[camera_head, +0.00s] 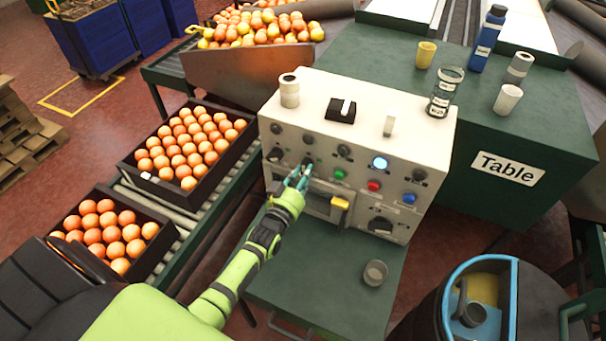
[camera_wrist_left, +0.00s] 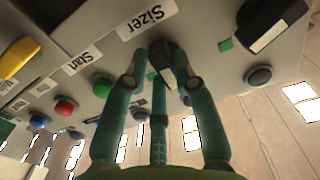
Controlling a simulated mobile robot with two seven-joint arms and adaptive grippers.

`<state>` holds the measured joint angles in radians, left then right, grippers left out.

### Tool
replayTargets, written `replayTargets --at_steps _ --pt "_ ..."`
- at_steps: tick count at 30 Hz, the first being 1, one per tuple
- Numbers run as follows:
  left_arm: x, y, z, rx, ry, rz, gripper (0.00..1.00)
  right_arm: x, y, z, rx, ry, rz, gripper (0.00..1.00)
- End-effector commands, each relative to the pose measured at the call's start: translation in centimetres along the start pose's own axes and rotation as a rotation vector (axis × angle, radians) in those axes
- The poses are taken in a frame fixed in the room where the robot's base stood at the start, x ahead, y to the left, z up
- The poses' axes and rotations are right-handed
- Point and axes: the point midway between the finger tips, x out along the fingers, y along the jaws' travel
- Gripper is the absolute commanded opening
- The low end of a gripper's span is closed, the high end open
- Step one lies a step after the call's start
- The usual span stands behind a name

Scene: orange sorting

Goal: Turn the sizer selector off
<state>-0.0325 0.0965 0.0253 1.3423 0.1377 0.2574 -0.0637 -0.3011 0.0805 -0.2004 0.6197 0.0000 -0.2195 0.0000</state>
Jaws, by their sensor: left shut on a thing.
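The sizer selector is a dark knob (camera_wrist_left: 165,52) with a pale stripe, below the "Sizer" label (camera_wrist_left: 147,19) in the left wrist view. My left gripper (camera_wrist_left: 155,80) has its teal fingers closed around this knob. In the head view my left gripper (camera_head: 299,176) reaches the left part of the white control panel (camera_head: 340,120) and partly covers the knob. The exact angle of the selector is hard to tell. My right gripper is not in view.
Green (camera_head: 339,174), red (camera_head: 373,186) and blue (camera_head: 409,198) buttons sit right of the gripper. A yellow-handled part (camera_head: 339,203) is just below. Orange crates (camera_head: 135,172) line the conveyor at left.

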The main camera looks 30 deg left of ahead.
Motion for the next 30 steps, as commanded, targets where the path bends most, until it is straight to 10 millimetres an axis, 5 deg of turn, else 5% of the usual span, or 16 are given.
replayTargets --at_steps 18,19,20,30 --pt "0.0 0.04 -0.04 -0.048 0.001 0.0 0.0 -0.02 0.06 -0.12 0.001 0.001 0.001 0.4" --pt "0.0 0.04 -0.04 -0.048 0.001 0.0 0.35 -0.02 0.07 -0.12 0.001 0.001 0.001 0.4" --pt "0.0 0.04 -0.04 -0.048 0.001 0.0 0.47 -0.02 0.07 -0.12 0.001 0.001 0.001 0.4" --pt "-0.06 0.04 -0.02 -0.044 0.0 0.0 0.52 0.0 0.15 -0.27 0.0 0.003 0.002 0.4"
